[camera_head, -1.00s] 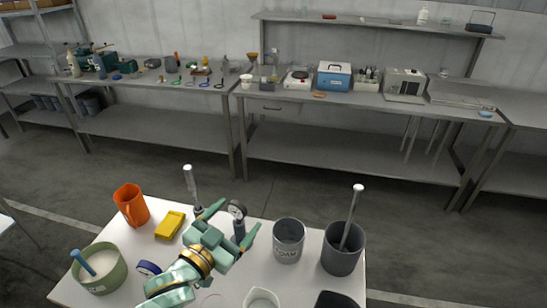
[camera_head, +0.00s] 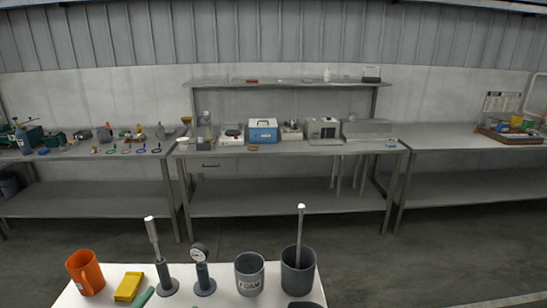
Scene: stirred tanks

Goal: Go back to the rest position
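A white table (camera_head: 222,296) stands at the bottom of the view. On it, from left to right, are an orange jug (camera_head: 86,273), a yellow block (camera_head: 128,287), an upright metal tool on a dark round base (camera_head: 154,243), a dial gauge on a dark base (camera_head: 201,268), a grey cup marked FOAM (camera_head: 250,274) and a dark grey pot (camera_head: 298,272) with a metal rod (camera_head: 300,232) standing in it. My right gripper is out of view.
Beyond a strip of bare floor (camera_head: 225,250), a long grey bench (camera_head: 290,151) with a shelf stands along the wall. It carries a blue box (camera_head: 263,130) and several instruments. A further bench (camera_head: 460,138) at the right holds trays.

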